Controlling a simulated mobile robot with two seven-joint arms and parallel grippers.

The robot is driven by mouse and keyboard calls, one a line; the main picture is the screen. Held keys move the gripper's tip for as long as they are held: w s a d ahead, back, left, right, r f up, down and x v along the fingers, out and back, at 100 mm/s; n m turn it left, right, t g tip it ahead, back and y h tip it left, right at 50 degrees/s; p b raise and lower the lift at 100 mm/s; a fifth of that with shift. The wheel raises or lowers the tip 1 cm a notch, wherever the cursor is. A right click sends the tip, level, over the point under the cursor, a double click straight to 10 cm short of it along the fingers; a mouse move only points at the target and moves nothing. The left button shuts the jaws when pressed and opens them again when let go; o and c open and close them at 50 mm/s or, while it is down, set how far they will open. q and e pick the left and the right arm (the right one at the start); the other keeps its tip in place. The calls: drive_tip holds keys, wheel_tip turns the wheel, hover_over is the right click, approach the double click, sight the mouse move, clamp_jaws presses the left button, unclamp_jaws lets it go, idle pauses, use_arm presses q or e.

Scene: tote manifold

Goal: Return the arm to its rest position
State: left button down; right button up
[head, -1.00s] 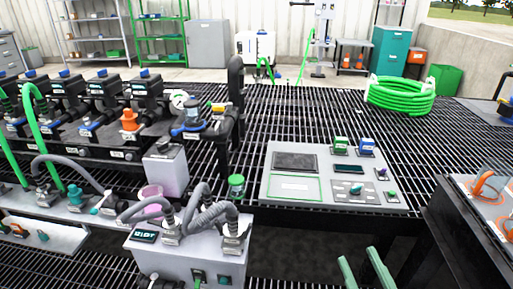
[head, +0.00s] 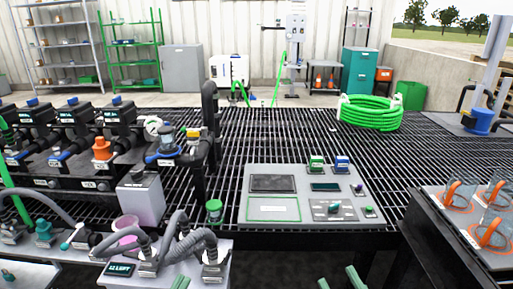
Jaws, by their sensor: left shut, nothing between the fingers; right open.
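My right gripper (head: 340,280) shows at the bottom edge of the head view. Its two pale green fingertips stand apart with nothing seen between them, below the front edge of the control panel. My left gripper (head: 180,283) shows only as a small pale green tip at the bottom edge, in front of the grey hose box. It is shut and no object shows in it. Both arms are otherwise out of view.
A grey control panel (head: 260,225) lies on the black slatted table (head: 280,135). A hose box (head: 205,270) and a green-capped jar (head: 214,212) are at left. Orange-ringed clear vessels (head: 493,230) stand on a right-hand bench. A green hose coil (head: 370,112) lies far back.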

use_arm(q)
drive_tip(key=s+a+f+n+g+y+p, duration=0.1)
drive_tip(key=s+f+n+g+y+p, duration=0.1)
drive_tip(key=p, duration=1)
drive_tip(key=s+a+f+n+g+y+p, duration=0.2)
drive_tip(key=s+f+g+p, duration=0.4)
drive_tip(key=p, duration=0.5)
drive_tip(key=s+n+g+y, duration=0.1)
drive_tip(key=g, duration=0.1)
drive_tip(key=shift+s+a+f+n+g+p, duration=0.15)
drive_tip(key=shift+a+f+n+g+p, duration=0.15)
drive_tip(key=shift+f+n+p, duration=0.1)
use_arm(e)
drive_tip(key=s+d+f+m+g+h, duration=0.2)
drive_tip(key=s+f+m+g+h, duration=0.2)
drive_tip(key=s+f+g, duration=0.4)
wheel_tip(320, 180, down, 2)
drive_tip(key=g+h, duration=0.1)
drive_tip(key=g, duration=0.2)
drive_tip(key=shift+s+d+f+m, duration=0.2)
drive_tip(key=shift+s+d+m, duration=0.1)
drive_tip(key=shift+d+m, duration=0.1)
